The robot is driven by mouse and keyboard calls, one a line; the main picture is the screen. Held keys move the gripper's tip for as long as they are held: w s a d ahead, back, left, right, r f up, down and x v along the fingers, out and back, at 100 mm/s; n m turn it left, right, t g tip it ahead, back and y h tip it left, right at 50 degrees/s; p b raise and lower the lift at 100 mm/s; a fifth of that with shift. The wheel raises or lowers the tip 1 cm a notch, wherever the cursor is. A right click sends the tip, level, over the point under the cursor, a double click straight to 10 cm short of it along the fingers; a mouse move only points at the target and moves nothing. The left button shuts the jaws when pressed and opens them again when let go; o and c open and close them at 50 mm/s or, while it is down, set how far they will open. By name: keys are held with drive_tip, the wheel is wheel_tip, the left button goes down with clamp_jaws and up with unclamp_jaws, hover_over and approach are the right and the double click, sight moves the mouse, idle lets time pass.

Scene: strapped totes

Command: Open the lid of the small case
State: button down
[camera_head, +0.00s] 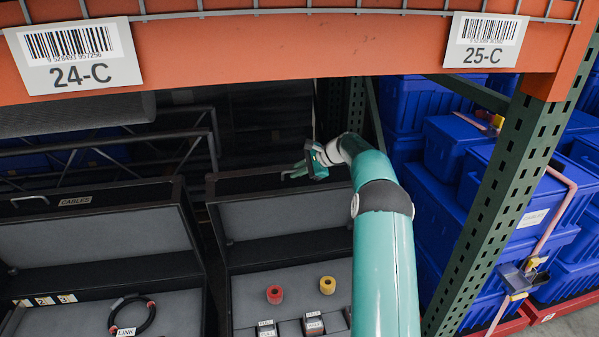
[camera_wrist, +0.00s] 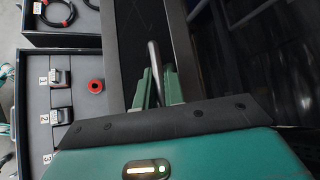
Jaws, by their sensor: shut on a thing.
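The small case (camera_head: 224,300) is the narrower black one at the middle of the head view. Its lid (camera_head: 285,214) stands raised, with its grey lining showing. My gripper (camera_head: 297,170) is at the lid's top edge. In the wrist view its green fingers (camera_wrist: 159,85) are shut on a grey bar handle (camera_wrist: 153,56) beside the black lid edge. In the case lie a red ring (camera_head: 275,294), a yellow ring (camera_head: 327,285) and black blocks with white labels (camera_head: 313,324). My arm hides the case's right part.
A wider open case (camera_head: 100,291) labelled CABLES is at the left, with a black cable loop (camera_head: 132,316) in it. An orange shelf beam (camera_head: 300,50) crosses above. A green upright (camera_head: 500,200) and blue totes (camera_head: 447,150) are at the right.

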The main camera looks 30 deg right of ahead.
drive_tip(key=shift+d, duration=0.15)
drive_tip(key=c, duration=1.5)
unclamp_jaws()
drive_tip(key=v, duration=1.3)
drive_tip(key=shift+s+r, duration=0.25)
drive_tip(key=shift+r, duration=0.05)
drive_tip(key=shift+d, duration=0.15)
drive_tip(key=shift+s, duration=0.1)
